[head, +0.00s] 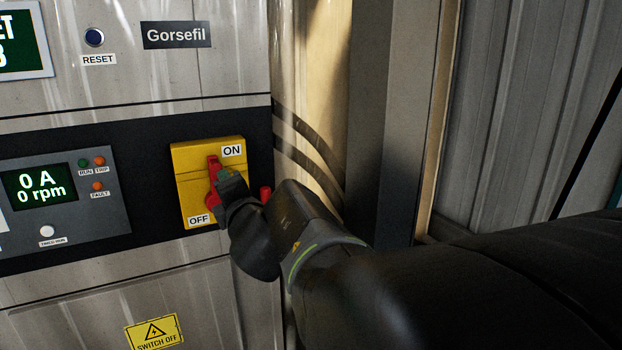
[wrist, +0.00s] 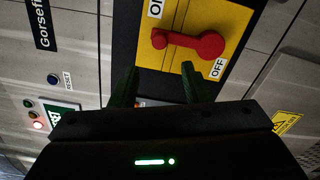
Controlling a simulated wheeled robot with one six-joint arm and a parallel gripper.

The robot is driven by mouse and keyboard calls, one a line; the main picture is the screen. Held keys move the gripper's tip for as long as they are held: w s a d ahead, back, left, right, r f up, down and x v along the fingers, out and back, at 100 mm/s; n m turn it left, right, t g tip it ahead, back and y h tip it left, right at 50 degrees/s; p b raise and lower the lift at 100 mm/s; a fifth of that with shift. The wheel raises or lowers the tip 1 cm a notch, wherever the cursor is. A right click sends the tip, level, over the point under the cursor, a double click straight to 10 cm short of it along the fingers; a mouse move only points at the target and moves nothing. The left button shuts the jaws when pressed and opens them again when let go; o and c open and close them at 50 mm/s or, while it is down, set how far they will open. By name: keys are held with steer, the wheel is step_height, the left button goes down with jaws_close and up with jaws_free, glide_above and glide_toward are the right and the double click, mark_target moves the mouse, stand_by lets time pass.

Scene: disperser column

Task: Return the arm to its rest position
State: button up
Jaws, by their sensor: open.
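My gripper (head: 230,180) is in front of the yellow switch plate (head: 180,185), at the end of my arm, which reaches in from the right. In the wrist view my gripper (wrist: 159,72) has its two dark green fingers spread, with nothing held between them. The red switch handle (head: 213,165) is partly hidden by my gripper in the head view. In the wrist view the whole red handle (wrist: 190,42) shows beyond the fingertips, on the yellow plate (wrist: 232,20) with ON and OFF labels. Whether a finger touches the handle I cannot tell.
A control panel (head: 60,205) left of the switch reads 0 A and 0 rpm. A blue RESET button (head: 94,37) is above it. A grey post (head: 385,120) and a corrugated wall (head: 520,110) stand right of the cabinet, near my arm.

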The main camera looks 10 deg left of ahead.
mark_target(218, 169)
steer(key=shift+s+d, duration=0.1)
steer(key=shift+s, duration=0.05)
stand_by(0.3)
steer(key=x, duration=1.4)
steer(key=shift+b, duration=0.3)
steer(key=shift+s, duration=0.1)
